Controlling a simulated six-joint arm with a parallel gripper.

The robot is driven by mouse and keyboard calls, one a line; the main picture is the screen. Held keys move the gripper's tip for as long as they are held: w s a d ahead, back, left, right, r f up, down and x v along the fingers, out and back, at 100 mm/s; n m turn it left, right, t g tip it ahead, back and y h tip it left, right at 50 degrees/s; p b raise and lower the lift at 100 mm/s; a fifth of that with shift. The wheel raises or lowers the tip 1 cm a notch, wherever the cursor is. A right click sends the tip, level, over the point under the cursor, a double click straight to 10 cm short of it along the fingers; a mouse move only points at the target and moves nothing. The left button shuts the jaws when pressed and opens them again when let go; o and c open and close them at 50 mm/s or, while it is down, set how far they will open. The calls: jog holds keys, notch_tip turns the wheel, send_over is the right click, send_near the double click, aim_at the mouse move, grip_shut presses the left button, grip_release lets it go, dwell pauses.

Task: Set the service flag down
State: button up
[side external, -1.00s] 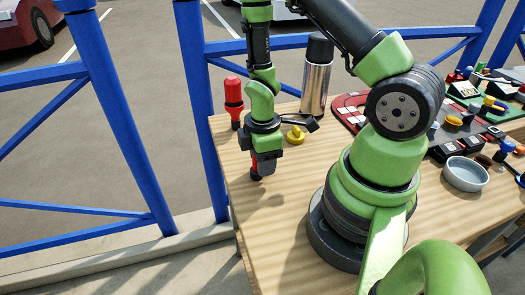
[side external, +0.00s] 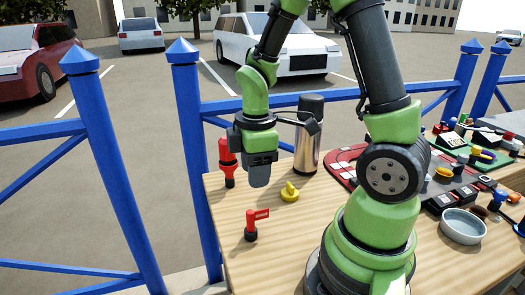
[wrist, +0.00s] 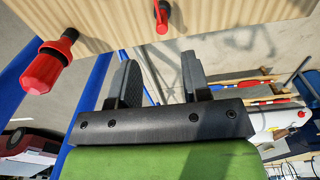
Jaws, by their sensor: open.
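The service flag (side external: 255,224), a small red flag on a dark round base, stands upright on the wooden table near its left edge. It also shows at the top of the wrist view (wrist: 162,17), beyond the fingertips. My gripper (side external: 260,177) is above the table and apart from the flag, higher and slightly farther back. In the wrist view my gripper (wrist: 158,76) has its two fingers spread with nothing between them.
A red cylinder with a dark base (side external: 228,162) stands behind my gripper at the table's left edge. A yellow knob-like piece (side external: 289,192) and a steel flask (side external: 308,140) are close by. A grey dish (side external: 462,226) and a red board (side external: 345,165) lie right. Bare wood (side external: 285,240) surrounds the flag.

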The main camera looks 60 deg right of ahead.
jog(key=s+a+r+m+t+y, duration=0.1)
jog(key=s+a+r+m+t, duration=0.2)
jog(key=r+m, duration=0.3)
jog(key=s+a+r+m+t+y, duration=0.1)
jog(key=s+a+r+m+t, duration=0.3)
jog(key=r, duration=0.5)
jog(key=m, duration=0.2)
jog(key=shift+s+a+r+m, duration=0.25)
jog(key=shift+a+r+m, duration=0.05)
jog(key=shift+a, duration=0.05)
